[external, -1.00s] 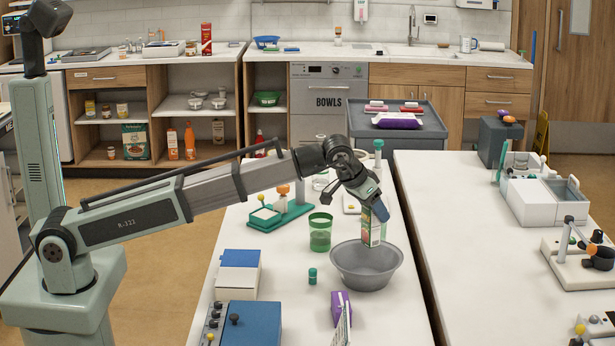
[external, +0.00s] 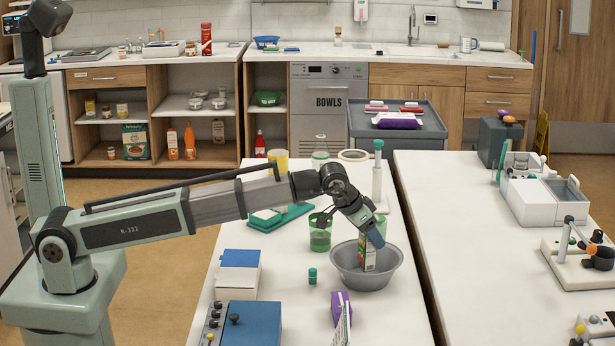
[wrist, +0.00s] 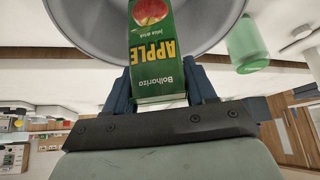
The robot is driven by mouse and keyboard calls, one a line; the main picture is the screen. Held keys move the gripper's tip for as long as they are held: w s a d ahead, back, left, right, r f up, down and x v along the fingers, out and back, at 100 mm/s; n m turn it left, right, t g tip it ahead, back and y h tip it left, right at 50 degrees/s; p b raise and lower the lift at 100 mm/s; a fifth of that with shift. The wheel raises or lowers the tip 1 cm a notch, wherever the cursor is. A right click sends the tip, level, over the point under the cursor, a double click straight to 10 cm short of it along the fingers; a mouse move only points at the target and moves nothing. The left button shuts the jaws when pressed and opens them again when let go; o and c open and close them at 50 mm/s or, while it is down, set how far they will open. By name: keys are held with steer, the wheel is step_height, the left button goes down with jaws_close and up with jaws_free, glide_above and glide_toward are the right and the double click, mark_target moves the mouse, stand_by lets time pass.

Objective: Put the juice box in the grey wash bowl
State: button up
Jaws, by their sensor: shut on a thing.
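The green apple juice box (external: 368,258) is held upright by my gripper (external: 374,240), its lower part inside the opening of the grey wash bowl (external: 350,277). The bowl stands on the white table. In the wrist view the juice box (wrist: 155,55) sits between the two blue fingers of my gripper (wrist: 158,88), with the bowl's grey wall (wrist: 90,22) around its far end. I cannot tell whether the box touches the bowl's bottom.
A green cup (external: 320,234) stands left of the bowl, and a small green-capped bottle (external: 312,276) is nearer. A purple box (external: 341,308) is in front of the bowl. Blue-and-white boxes (external: 239,274) stand at the left edge. The table right of the bowl is clear.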

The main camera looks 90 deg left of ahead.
mark_target(371, 245)
steer(key=shift+f, duration=1.5)
steer(key=shift+f, duration=0.15)
steer(key=o, duration=1.2)
steer(key=v, duration=1.2)
